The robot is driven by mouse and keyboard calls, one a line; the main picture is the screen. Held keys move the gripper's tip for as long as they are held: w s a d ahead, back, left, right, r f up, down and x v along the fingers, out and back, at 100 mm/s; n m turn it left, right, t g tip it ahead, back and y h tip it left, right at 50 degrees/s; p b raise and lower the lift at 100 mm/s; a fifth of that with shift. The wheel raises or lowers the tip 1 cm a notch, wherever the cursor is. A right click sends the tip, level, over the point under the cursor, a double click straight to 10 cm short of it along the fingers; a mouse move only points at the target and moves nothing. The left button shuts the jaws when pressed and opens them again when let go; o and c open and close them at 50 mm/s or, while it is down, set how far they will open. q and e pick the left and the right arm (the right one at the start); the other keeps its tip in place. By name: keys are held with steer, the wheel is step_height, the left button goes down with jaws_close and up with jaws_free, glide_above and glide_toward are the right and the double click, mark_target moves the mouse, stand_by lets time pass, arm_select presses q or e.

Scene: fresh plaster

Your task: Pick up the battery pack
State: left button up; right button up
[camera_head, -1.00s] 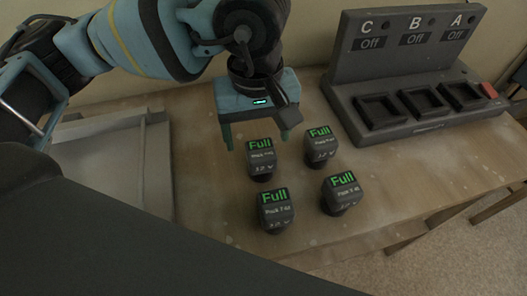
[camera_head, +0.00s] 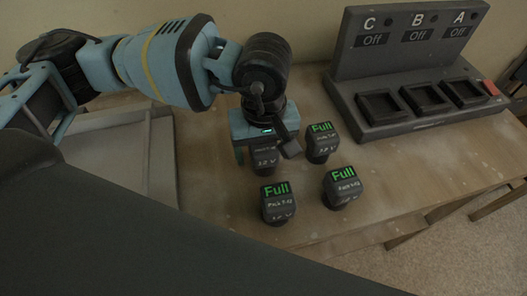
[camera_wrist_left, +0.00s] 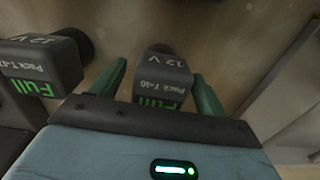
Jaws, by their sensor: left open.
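Several dark battery packs with green "Full" displays stand on the wooden table. The back-left pack (camera_head: 264,161) is partly hidden under my left gripper (camera_head: 265,150). In the left wrist view this pack (camera_wrist_left: 162,75) sits between the two green fingers of my left gripper (camera_wrist_left: 160,72), which are open, with a gap visible on each side. The back-right pack (camera_head: 322,143) stands close beside the gripper; a neighbouring pack also shows in the wrist view (camera_wrist_left: 42,62). The front-left pack (camera_head: 278,204) and front-right pack (camera_head: 342,187) stand nearer. My right gripper is out of view.
A grey charging station (camera_head: 413,128) at the back right has three empty bays labelled C, B and A, each reading "Off", and a red part at its right end. A light grey panel or tray (camera_head: 120,160) lies at the left. The table's right front is clear.

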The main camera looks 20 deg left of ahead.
arm_select(q)
steer(key=c, duration=1.3)
steer(key=shift+r, duration=0.1)
step_height(320, 180, up, 10)
